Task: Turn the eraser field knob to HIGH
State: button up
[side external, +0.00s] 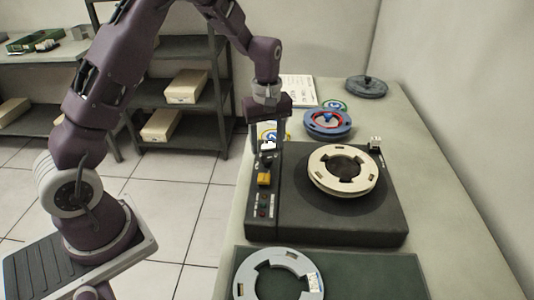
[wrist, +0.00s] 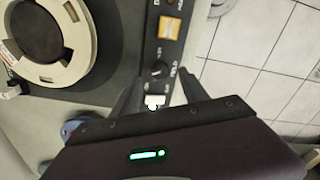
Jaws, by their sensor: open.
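The bulk eraser (side external: 390,225) is a dark flat box on the bench with a control strip along its left side in the side view. In the wrist view a small black round knob (wrist: 160,69) sits on that strip beside white lettering that appears to read FIELD. Its exact setting is too small to read. My gripper (wrist: 158,84) is open above the strip, its fingers on either side of the knob area. Contact with the knob cannot be told. A small white piece (wrist: 154,102) shows between the fingers; the side view also shows my gripper (side external: 267,150) there.
A yellow square button (wrist: 170,28) and small lamps are farther along the strip. A cream reel (side external: 325,180) lies on the eraser. A grey reel (side external: 250,285) is in front; a blue reel (side external: 318,125) and dark reel (side external: 366,87) are behind. The bench's right side is clear.

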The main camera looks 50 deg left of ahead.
aim_at(267, 158)
notch_tip(267, 158, down, 4)
jog(key=shift+f, duration=0.1)
grip_shut()
jog(key=shift+m, duration=0.4)
jog(key=m, duration=0.5)
jog(key=shift+m, duration=0.4)
jog(key=m, duration=0.5)
jog(key=shift+m, duration=0.4)
